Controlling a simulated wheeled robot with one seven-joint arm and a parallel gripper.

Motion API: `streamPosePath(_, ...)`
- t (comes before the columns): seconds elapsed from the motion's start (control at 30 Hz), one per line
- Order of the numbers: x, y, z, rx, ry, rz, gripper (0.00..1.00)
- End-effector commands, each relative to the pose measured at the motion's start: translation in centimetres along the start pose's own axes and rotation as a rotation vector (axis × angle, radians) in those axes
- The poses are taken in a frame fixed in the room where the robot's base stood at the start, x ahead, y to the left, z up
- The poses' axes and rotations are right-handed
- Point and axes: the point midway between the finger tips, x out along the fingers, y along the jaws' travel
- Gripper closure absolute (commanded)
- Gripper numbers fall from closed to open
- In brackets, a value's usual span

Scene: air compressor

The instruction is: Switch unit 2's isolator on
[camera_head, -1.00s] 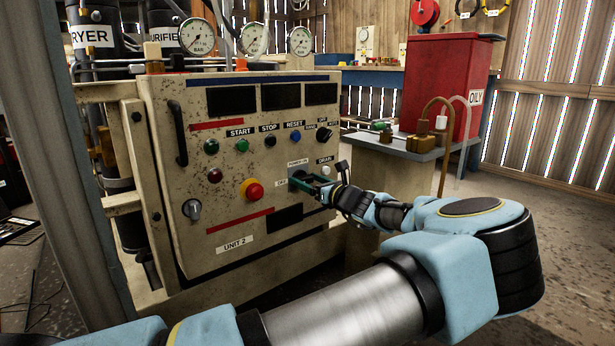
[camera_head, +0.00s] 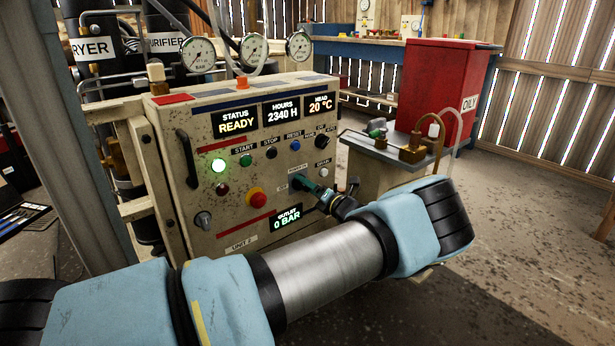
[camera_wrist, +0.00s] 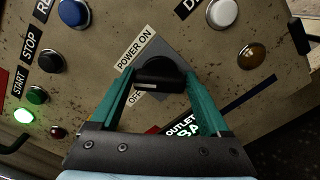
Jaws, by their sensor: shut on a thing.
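Unit 2's panel (camera_head: 215,150) is lit: its displays read READY, 2340 H, 20 °C and 0 BAR, and a green lamp (camera_head: 218,166) glows at left. The isolator is a black knob (camera_wrist: 160,68) on a grey plate, with a POWER ON label (camera_wrist: 136,50) and an OFF label (camera_wrist: 135,97) beside it. My gripper (camera_wrist: 160,80) is shut on the knob, one teal finger on each side. The knob's bar lies across the wrist view, with a pale mark near its left end. In the head view, my gripper (camera_head: 308,190) hides most of the knob.
A red emergency button (camera_head: 257,198) and a key switch (camera_head: 203,221) are on the panel left of my gripper. A white button (camera_wrist: 222,12) and an amber lamp (camera_wrist: 251,55) are close to the right finger. A red OILY bin (camera_head: 440,95) stands behind at right.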

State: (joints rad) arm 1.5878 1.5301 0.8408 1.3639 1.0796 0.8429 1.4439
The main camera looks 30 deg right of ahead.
Motion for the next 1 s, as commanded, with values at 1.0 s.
streamPosePath(1.0,0.03,-0.37,-0.24,0.663,0.002,0.0,0.76)
